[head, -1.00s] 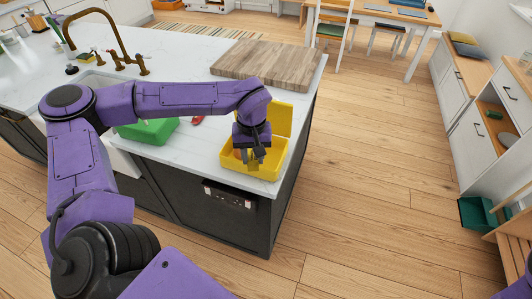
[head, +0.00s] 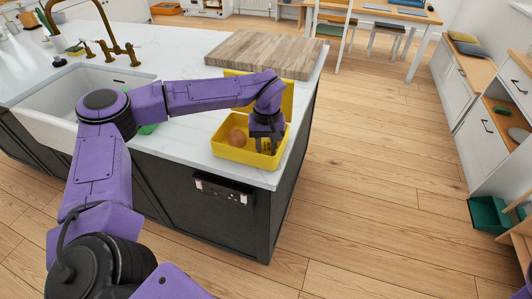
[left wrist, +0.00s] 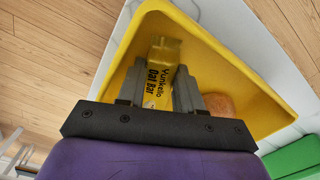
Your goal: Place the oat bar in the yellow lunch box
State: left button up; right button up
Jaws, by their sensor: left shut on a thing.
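The oat bar (left wrist: 160,77) is a yellow-wrapped bar with dark lettering in the left wrist view. My left gripper (left wrist: 172,82) is shut on it, one finger on each side. The yellow lunch box (head: 228,152) stands open near the island's front right corner, its lid raised at the back. In the head view my left gripper (head: 265,148) points down into the right part of the box, and the bar is hard to make out there. I cannot tell whether the bar touches the box floor. My right gripper is out of view.
A round brown food item (head: 237,138) lies in the left part of the box; it also shows in the left wrist view (left wrist: 218,104). A wooden board (head: 262,54) lies behind the box. A green box (left wrist: 296,157) stands beside it. A white sink (head: 60,105) is at left.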

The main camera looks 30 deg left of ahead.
aim_at(266, 148)
pick_arm(q)
jog(key=shift+r, duration=0.15)
jog(key=o, duration=0.8)
jog(key=shift+f, duration=0.2)
jog(key=shift+c, duration=0.2)
jog(key=shift+r, duration=0.1)
notch_tip(266, 148, up, 12)
jog(key=shift+b, duration=0.35)
jog(key=shift+d+r, duration=0.1)
